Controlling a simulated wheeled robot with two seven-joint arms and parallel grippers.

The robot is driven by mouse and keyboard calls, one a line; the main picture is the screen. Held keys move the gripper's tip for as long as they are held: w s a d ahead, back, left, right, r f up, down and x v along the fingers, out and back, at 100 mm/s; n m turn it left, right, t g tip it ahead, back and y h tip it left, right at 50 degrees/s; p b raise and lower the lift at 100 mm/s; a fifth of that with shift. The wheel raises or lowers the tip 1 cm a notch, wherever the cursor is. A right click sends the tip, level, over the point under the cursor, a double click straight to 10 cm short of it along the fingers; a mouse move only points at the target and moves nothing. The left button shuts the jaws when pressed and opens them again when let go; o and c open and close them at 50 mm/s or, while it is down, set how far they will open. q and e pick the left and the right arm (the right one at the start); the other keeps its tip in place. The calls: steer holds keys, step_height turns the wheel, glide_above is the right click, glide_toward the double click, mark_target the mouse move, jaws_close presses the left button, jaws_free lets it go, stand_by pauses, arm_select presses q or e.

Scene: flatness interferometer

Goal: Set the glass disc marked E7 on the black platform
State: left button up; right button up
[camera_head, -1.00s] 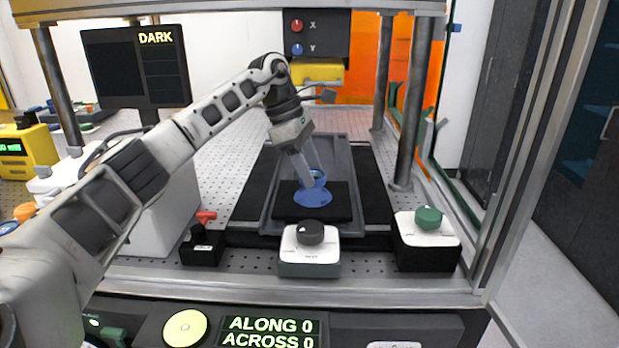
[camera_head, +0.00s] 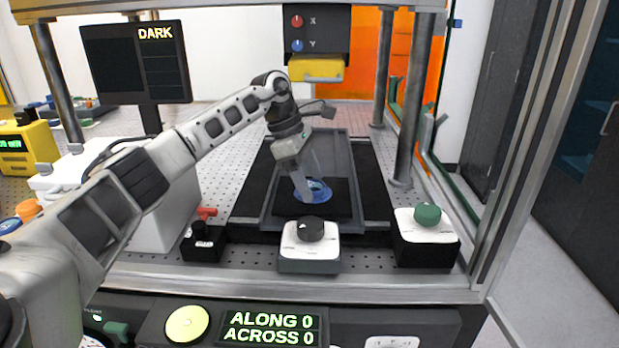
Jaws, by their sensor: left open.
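A blue glass disc (camera_head: 326,195) lies on the black platform (camera_head: 343,208) inside the frame, near its front end. Any E7 mark on the disc is too small to read. My left gripper (camera_head: 311,187) reaches down from the left and is open, its fingers at the disc. One finger overlaps the disc in the view and hides part of it; I cannot tell whether they touch. My right gripper is not in view.
Two white-topped knob boxes (camera_head: 309,252) (camera_head: 425,233) stand in front and to the right, with a small black box with a red lever (camera_head: 203,242) to the left. Metal posts (camera_head: 411,110) flank the stage. A monitor (camera_head: 137,65) reads DARK; the front panel (camera_head: 270,328) reads ALONG 0, ACROSS 0.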

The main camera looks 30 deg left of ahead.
arm_select(q)
steer(key=v, duration=1.2)
steer(key=shift+r, duration=0.1)
